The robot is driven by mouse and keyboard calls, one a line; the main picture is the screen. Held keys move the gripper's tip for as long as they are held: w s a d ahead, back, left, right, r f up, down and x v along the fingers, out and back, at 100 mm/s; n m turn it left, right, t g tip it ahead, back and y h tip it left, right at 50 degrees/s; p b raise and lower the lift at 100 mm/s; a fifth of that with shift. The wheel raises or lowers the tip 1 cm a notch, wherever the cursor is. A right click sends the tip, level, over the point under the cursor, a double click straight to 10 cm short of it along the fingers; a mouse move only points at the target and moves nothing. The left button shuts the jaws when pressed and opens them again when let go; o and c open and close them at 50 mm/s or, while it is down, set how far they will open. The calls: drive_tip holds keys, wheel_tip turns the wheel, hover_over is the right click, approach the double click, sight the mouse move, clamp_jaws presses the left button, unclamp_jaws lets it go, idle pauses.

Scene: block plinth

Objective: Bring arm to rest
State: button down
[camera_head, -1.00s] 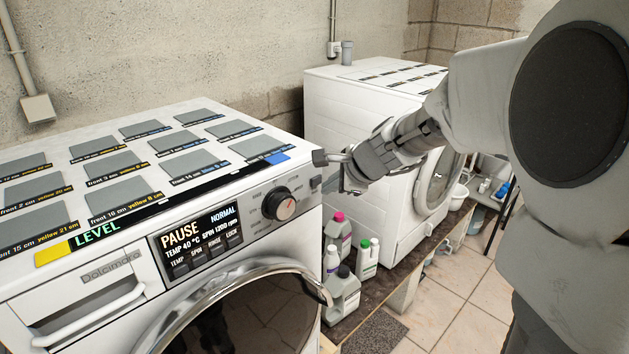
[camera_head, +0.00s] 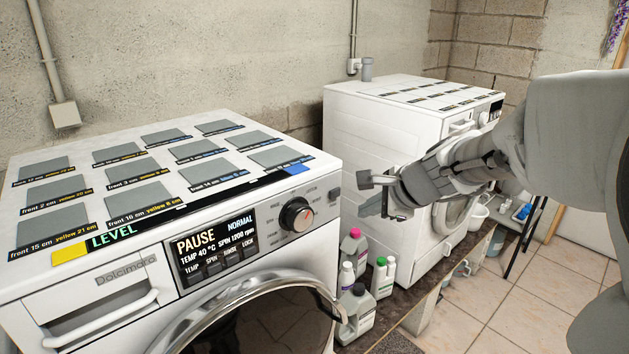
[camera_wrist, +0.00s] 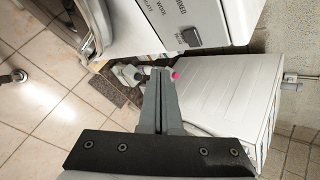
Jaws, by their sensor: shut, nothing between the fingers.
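My gripper (camera_head: 372,207) is in the air just right of the front washing machine (camera_head: 130,285), in front of the rear machine's white side. It looks empty and apart from both machines. In the wrist view, the two grey fingers (camera_wrist: 160,76) lie together, pointing down toward the bottles. My arm reaches in from the right side of the head view.
The front machine's top holds several grey squares with labels; its panel (camera_head: 215,245) reads PAUSE. The rear machine (camera_head: 365,125) stands behind. Several bottles (camera_head: 356,310) stand on the low plinth (camera_head: 425,290) between them.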

idle(0.4)
drive_tip(key=s+n+g+h, duration=0.2)
drive_tip(key=s+n+h, duration=0.1)
drive_tip(key=s+n, duration=1.5)
drive_tip(key=s, duration=0.7)
drive_tip(key=shift+a+n+g+h, duration=0.3)
drive_tip(key=shift+a+n, duration=0.1)
idle(0.7)
